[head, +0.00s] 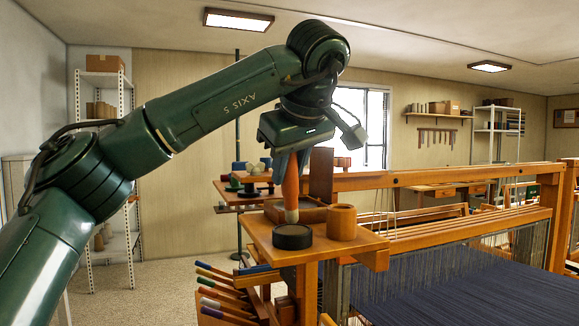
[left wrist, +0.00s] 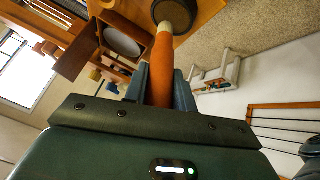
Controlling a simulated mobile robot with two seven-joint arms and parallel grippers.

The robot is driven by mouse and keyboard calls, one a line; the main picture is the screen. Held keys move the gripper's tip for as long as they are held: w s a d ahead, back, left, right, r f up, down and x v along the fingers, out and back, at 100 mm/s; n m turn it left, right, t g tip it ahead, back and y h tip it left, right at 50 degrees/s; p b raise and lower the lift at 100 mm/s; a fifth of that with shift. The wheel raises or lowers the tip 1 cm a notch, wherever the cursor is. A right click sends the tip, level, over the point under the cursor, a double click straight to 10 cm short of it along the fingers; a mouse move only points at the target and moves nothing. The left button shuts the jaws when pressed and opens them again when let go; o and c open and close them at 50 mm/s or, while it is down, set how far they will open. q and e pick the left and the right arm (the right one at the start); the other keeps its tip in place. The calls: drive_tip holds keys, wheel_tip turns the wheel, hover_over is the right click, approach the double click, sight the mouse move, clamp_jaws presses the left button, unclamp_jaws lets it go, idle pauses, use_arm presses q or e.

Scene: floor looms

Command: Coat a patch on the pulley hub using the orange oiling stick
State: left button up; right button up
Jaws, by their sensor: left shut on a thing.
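My left gripper (head: 290,160) is shut on the orange oiling stick (head: 290,190), which hangs nearly upright with its pale tip down. The stick also shows in the left wrist view (left wrist: 161,70), between the fingers. Its tip is at a low round black piece (head: 292,237) on the wooden stand, which also shows in the left wrist view (left wrist: 176,13). I cannot tell whether the tip touches it. A wooden cylinder (head: 341,223) stands just right of the black piece. I cannot tell for certain which piece is the pulley hub. My right gripper is not in view.
A loom with dark blue warp (head: 450,290) fills the right. Colour-tipped sticks (head: 222,290) lie below the stand. White shelving stands at left.

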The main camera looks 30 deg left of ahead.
use_arm(q)
drive_tip(key=shift+f, duration=0.3)
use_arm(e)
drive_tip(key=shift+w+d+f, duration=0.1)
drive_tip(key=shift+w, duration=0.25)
use_arm(q)
drive_tip(key=shift+f+b, duration=0.25)
drive_tip(key=shift+b, duration=0.05)
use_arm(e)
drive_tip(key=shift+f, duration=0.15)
use_arm(q)
drive_tip(key=shift+f, duration=0.1)
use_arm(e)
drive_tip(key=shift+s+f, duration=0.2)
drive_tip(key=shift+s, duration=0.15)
